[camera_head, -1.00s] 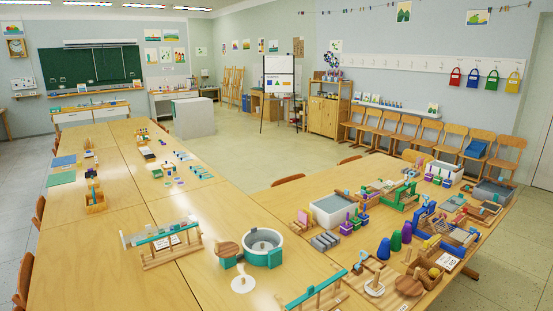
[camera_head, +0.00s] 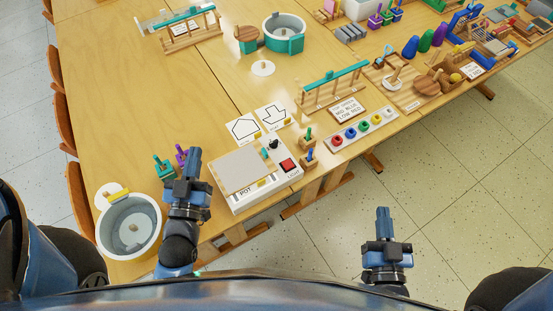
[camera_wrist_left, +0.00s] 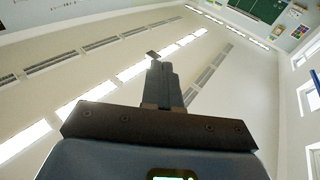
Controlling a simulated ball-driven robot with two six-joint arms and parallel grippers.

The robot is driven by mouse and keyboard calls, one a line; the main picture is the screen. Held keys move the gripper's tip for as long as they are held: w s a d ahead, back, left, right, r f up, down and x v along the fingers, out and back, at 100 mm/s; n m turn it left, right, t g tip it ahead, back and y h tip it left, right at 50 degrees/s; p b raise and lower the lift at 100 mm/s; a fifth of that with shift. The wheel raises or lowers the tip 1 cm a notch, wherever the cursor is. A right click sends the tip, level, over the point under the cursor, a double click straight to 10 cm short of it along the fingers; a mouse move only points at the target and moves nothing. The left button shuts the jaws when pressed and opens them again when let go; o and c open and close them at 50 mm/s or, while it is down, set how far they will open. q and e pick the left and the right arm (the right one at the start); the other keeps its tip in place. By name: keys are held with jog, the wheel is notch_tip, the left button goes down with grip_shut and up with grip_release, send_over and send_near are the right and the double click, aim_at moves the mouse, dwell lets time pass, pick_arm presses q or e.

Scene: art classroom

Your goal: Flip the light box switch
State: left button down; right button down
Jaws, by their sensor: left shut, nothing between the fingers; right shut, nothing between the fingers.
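The light box (camera_head: 252,201) is a white box with a flat grey panel on top, at the near edge of the table in the head view. A red rocker switch (camera_head: 287,165) sits on its right part, below a black knob (camera_head: 274,144). I cannot tell which way the switch is tipped. My left gripper (camera_head: 195,154) is shut and empty, pointing up just left of the box, apart from the switch. It also shows shut in the left wrist view (camera_wrist_left: 160,68), against the ceiling. My right gripper (camera_head: 382,211) is shut and empty, over the floor right of the table.
Small green and purple pegged pieces (camera_head: 164,168) stand near that gripper. Drawn cards (camera_head: 243,127) lie behind the box. A strip with coloured rings (camera_head: 337,141) lies to its right. Bare tabletop lies further left.

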pick_arm(q)
jog(key=w+d+f+m+g+h+b, duration=0.1)
jog(key=w+d+m+g+h, duration=0.15)
jog(key=w, duration=0.55)
jog(key=w+d+f+m+g+h+b, duration=0.1)
jog(key=w+d+f+g+h, duration=0.15)
jog(key=w, duration=0.55)
jog(key=s+d+f+m+g+h, duration=0.2)
jog(key=s+d+f+m+g, duration=0.4)
jog(key=s+m+g, duration=0.1)
jog(key=m+g, duration=0.1)
jog(key=g, duration=0.1)
jog(key=shift+d+f+g+h, duration=0.3)
jog(key=shift+d+f+g, duration=0.1)
send_over(284, 161)
jog(key=s+a, duration=0.2)
jog(key=f, duration=0.6)
jog(key=shift+w+a+f, duration=0.1)
jog(key=shift+a+f, duration=0.1)
jog(key=shift+f, duration=0.15)
notch_tip(284, 161, down, 2)
jog(key=shift+d+f, duration=0.1)
jog(key=shift+f, duration=1.1)
